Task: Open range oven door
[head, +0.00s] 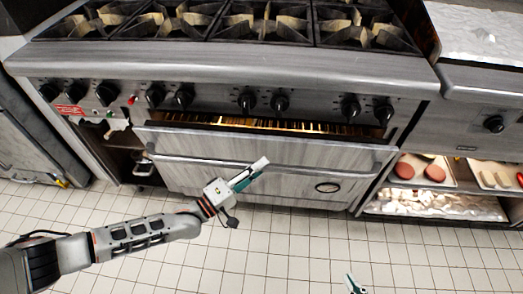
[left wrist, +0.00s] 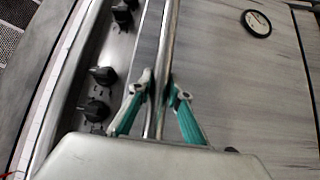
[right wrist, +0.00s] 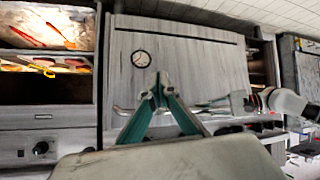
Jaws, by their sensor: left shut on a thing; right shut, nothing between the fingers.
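The range oven door (head: 290,190) is a grey panel with a round dial (head: 327,187). It is tilted out a little at the top, and a lit gap (head: 270,124) shows the oven racks. A long bar handle (head: 330,171) runs across it. My left gripper (head: 262,165) is at the middle of the handle. In the left wrist view, its green fingers (left wrist: 160,88) stand on both sides of the handle bar (left wrist: 160,45), shut on it. My right gripper (head: 352,285) is low at the bottom edge, away from the door. In the right wrist view its fingertips (right wrist: 158,88) meet, empty.
Burners (head: 265,22) and a row of black knobs (head: 248,101) are above the door. Open shelves with food trays (head: 450,181) stand at the right. A grey cabinet (head: 30,135) stands at the left. The tiled floor (head: 280,240) before the door is clear.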

